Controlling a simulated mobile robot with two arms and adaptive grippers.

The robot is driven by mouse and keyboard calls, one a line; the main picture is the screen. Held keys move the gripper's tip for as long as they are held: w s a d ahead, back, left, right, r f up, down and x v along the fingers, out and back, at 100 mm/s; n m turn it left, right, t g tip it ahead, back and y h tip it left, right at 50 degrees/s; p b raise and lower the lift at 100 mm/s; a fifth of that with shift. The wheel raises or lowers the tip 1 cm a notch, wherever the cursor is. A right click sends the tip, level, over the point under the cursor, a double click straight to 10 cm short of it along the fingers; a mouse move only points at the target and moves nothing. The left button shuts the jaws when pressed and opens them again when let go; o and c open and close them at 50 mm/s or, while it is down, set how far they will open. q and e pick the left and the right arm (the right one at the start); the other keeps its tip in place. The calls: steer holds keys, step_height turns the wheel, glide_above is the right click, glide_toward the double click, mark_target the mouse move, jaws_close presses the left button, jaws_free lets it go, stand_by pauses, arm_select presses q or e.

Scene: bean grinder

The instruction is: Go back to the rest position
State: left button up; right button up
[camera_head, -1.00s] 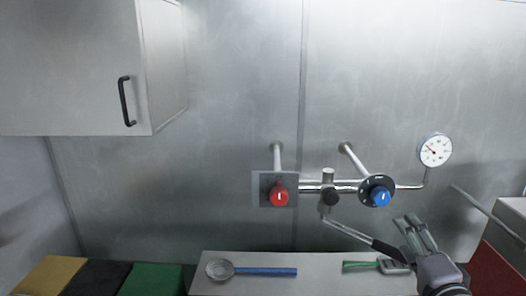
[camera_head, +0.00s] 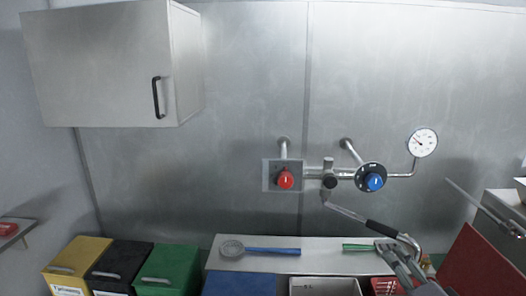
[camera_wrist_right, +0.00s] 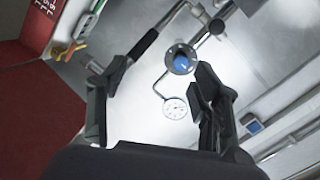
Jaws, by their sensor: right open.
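My right gripper (camera_head: 392,252) is at the lower right in the head view, just below the black-handled metal spout or lever (camera_head: 384,229) of the wall fitting. In the right wrist view its two dark fingers (camera_wrist_right: 161,80) stand wide apart with nothing between them but the view of the wall. Beyond them I see the blue knob (camera_wrist_right: 181,62) and the round gauge (camera_wrist_right: 175,108). Whether the gripper touches the lever cannot be told. My left gripper is not in view.
A red knob (camera_head: 285,180), the blue knob (camera_head: 374,182) and gauge (camera_head: 422,143) are on the wall. A blue-handled strainer (camera_head: 232,248) lies on the shelf (camera_head: 310,257). Yellow, black and green bins (camera_head: 165,272) stand at left. A cabinet (camera_head: 95,70) hangs above.

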steer(key=s+a+f+n+g, duration=0.4)
steer(key=s+f+n+g, duration=0.25)
steer(key=s+f, duration=0.6)
steer(key=s+a+f+n+g, duration=0.4)
steer(key=s+f+n+g, duration=0.3)
steer(key=s+f, duration=0.55)
step_height(320, 180, down, 32)
steer(key=s+f+n+b, duration=0.1)
steer(key=s+b, duration=0.1)
steer(key=b, duration=0.3)
arm_select(q)
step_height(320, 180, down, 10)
steer(key=b, duration=0.4)
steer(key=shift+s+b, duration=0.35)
steer(key=shift+b, duration=0.05)
arm_select(e)
steer(key=s+d+f+g, duration=0.1)
steer(key=s+d+f, duration=0.2)
steer(key=s+f, duration=1.3)
step_height(320, 180, down, 4)
steer(key=shift+s+f, duration=0.1)
steer(key=shift+s, duration=0.3)
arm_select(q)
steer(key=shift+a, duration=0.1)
arm_select(e)
steer(key=shift+n, duration=0.25)
